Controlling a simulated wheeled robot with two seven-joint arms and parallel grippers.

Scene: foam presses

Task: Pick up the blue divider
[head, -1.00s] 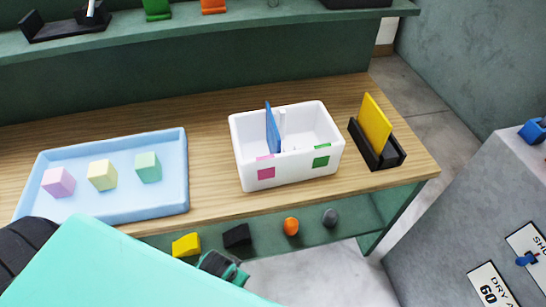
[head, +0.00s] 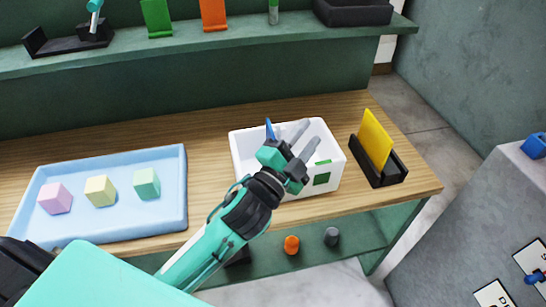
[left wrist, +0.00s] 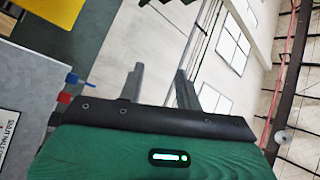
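The blue divider (head: 269,127) stands upright in the white box (head: 335,160) on the wooden table. Only its upper tip shows in the head view; my left gripper hides the rest. My left gripper (head: 313,131) is over the box, just right of the divider, with its fingers pointing up and to the right in the picture. Its two grey fingers are apart with nothing between them; they also show apart in the left wrist view (left wrist: 159,68). I cannot tell its height above the box. My right gripper is not in view.
A yellow panel (head: 376,138) stands in a black holder (head: 394,172) right of the box. A light blue tray (head: 172,205) with pink, yellow and green cubes lies at left. A green shelf (head: 130,57) runs behind. Bare table lies between tray and box.

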